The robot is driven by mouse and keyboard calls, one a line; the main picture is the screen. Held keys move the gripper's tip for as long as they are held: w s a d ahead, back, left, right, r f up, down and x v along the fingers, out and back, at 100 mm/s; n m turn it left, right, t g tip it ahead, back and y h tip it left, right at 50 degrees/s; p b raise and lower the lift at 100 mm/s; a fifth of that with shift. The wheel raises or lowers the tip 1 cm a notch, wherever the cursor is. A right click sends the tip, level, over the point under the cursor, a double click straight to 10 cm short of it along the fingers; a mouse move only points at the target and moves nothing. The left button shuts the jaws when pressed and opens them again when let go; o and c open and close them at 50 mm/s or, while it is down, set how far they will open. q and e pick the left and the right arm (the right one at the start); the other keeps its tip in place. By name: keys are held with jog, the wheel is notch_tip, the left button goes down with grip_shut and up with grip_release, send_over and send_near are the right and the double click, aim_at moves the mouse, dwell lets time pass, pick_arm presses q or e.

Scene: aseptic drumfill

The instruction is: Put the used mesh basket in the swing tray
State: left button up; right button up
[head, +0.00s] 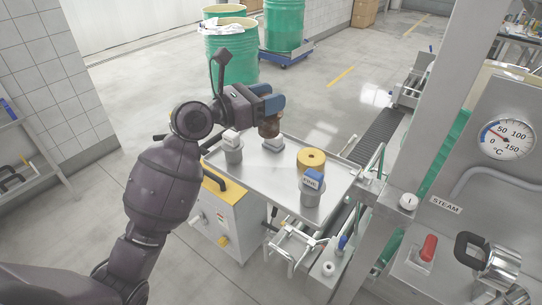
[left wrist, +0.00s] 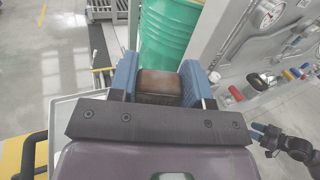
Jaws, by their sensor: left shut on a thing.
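My left gripper (head: 268,103), with blue fingers, is shut on a brown, used-looking mesh basket (head: 269,128). The basket hangs below the fingertips over the far left part of the steel swing tray (head: 275,173). Whether it touches anything beneath cannot be told. In the left wrist view the brown basket (left wrist: 159,83) sits between the two blue fingers. What seems to be my right gripper (left wrist: 267,136) shows at the right edge of that view, too small to tell its jaws.
On the tray stand a grey cup with a white block (head: 232,146), a white-topped block (head: 273,145), a yellow cylinder (head: 311,160) and a blue-labelled grey cup (head: 312,187). A steel post (head: 420,130) and the steam panel (head: 480,200) rise at right. Green drums (head: 284,25) stand behind.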

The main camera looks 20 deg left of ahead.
aim_at(268, 133)
pick_arm(q)
notch_tip(268, 133, down, 8)
jog(key=shift+f+b, duration=0.15)
jog(key=shift+b, duration=0.8)
jog(key=shift+f, duration=0.45)
notch_tip(268, 133, down, 5)
jog(key=shift+f+b, duration=0.2)
jog(key=shift+b, duration=0.8)
pick_arm(e)
jog(key=f, duration=0.5)
jog(key=shift+s+a+f, duration=0.1)
jog(key=shift+s, duration=0.2)
jog(key=shift+s, duration=0.2)
pick_arm(q)
jog(key=o, duration=1)
jog(key=shift+f, duration=0.1)
jog(key=shift+c, duration=0.2)
pick_arm(e)
jog(key=shift+f, duration=0.1)
